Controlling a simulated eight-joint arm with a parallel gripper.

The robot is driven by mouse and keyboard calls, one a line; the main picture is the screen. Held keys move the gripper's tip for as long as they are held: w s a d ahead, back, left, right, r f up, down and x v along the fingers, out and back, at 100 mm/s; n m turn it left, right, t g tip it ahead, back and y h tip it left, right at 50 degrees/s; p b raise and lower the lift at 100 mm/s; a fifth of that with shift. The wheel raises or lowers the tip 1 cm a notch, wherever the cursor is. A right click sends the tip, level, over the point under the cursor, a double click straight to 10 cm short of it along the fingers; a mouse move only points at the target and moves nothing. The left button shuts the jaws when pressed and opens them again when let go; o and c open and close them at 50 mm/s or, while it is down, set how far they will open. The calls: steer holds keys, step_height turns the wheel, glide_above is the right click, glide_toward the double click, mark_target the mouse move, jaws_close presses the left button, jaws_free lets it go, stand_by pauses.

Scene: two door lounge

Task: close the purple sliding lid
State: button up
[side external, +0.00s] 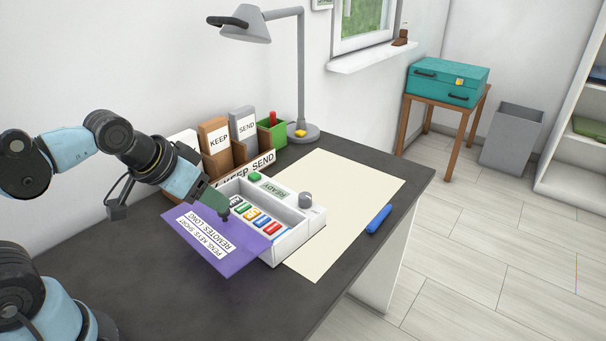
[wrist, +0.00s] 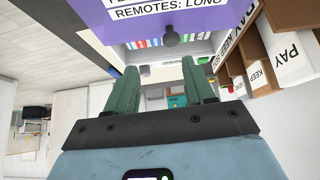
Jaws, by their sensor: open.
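The purple sliding lid (side external: 222,240) has white labels and a dark knob. In the side external view it sticks out to the left of the white box (side external: 294,243) and covers only part of it, so several coloured items inside show. The lid (wrist: 152,20) is also at the top of the wrist view, with its dark knob (wrist: 171,38) beyond my fingertips. My gripper (side external: 222,203) is low over the lid, close to the knob. In the wrist view its two green fingers (wrist: 158,75) are apart with nothing between them. Whether a finger touches the knob I cannot tell.
A sorter with KEEP and SEND cards (side external: 215,138) stands behind the box, beside a green holder (side external: 271,135) and a grey lamp (side external: 303,70). A cream mat (side external: 345,185) lies right of the box, with a blue marker (side external: 379,219). The front of the dark desk is clear.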

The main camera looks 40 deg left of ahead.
steer(key=w+a+r+n+g, duration=0.2)
steer(key=w+r+n+g, duration=0.15)
steer(key=r+g, duration=0.2)
steer(key=g, duration=0.2)
glide_toward(211, 224)
steer(key=shift+t, duration=0.25)
steer(key=shift+w+d+f, duration=0.2)
steer(key=shift+w+f, duration=0.15)
steer(key=shift+f, duration=0.55)
steer(key=shift+w+d+f, duration=0.25)
steer(key=shift+w+f, duration=0.1)
steer(key=shift+f, duration=0.6)
steer(key=shift+w+d+f, duration=0.2)
steer(key=shift+w+f, duration=0.2)
steer(key=shift+f, duration=0.5)
jaws_close()
